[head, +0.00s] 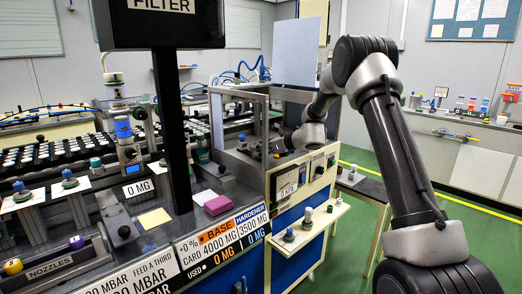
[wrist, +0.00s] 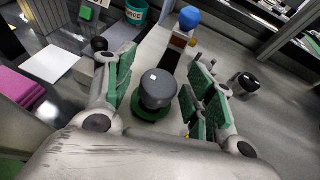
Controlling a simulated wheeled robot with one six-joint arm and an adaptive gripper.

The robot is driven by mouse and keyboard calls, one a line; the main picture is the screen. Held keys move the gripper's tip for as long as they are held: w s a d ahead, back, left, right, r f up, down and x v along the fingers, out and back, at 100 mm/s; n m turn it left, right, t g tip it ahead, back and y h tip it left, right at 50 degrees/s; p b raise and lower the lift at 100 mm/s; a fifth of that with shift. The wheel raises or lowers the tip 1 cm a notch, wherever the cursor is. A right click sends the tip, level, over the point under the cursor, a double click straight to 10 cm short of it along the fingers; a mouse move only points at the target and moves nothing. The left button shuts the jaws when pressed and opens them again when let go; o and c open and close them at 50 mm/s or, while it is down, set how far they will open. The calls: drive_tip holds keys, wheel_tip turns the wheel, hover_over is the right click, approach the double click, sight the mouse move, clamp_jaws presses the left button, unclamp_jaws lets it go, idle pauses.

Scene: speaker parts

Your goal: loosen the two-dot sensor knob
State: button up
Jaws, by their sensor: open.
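In the wrist view my gripper (wrist: 160,76) is open, with green-padded fingers on both sides of a dark grey round knob (wrist: 156,90) on a green base. The knob sits between the fingers, and a gap shows on each side. It has a small pale mark on top; I cannot make out two dots. Another dark knob (wrist: 246,82) lies to the right, outside the fingers. In the head view my arm reaches into the metal-framed station, where the gripper is small and the knob cannot be made out.
A blue ball-topped part (wrist: 189,18) stands beyond the fingers. A green cup (wrist: 137,11) and a pink block (wrist: 22,85) are at the upper left and left. In the head view, frame posts (head: 265,125) stand close around my wrist, and a small shelf (head: 310,228) holds knobs in front.

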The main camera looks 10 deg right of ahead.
drive_tip(key=c, duration=1)
drive_tip(key=shift+n+g+y, duration=0.9)
drive_tip(key=shift+n+g, duration=0.55)
drive_tip(key=shift+n, duration=0.05)
drive_tip(key=shift+n+g+y, duration=0.9)
drive_tip(key=shift+n+g, duration=0.55)
drive_tip(key=shift+n, duration=0.05)
drive_tip(key=o, duration=1)
